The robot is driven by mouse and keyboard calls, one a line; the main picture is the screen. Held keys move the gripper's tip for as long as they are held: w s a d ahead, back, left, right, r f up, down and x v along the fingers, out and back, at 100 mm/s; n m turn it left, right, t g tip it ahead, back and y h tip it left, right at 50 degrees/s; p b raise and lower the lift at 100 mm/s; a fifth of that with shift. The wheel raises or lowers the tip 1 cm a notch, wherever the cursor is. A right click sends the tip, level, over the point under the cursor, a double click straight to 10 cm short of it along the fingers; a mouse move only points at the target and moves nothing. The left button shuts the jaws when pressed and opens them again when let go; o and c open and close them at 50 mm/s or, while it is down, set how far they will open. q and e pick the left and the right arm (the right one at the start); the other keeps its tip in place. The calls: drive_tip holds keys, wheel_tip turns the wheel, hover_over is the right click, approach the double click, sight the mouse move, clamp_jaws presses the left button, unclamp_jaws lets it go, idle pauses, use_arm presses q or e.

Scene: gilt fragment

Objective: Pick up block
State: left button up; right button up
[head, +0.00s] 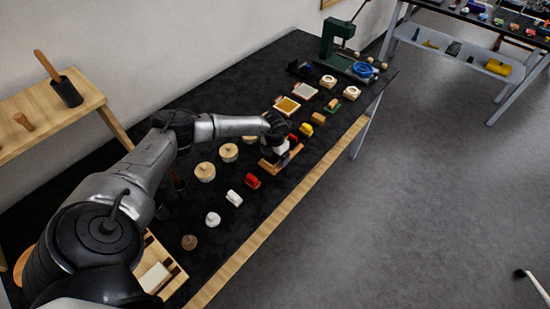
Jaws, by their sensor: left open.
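I cannot tell which piece is the task's block. My right gripper is not in view.
Round wooden-lidded pots (205,171) stand left of the gripper. Framed trays (287,105) and a green press (340,50) are farther back. A wooden box (160,270) sits at the near end. The table's light wooden edge (270,229) borders open floor.

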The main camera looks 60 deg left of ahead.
use_arm(q)
drive_tip(key=c, duration=1)
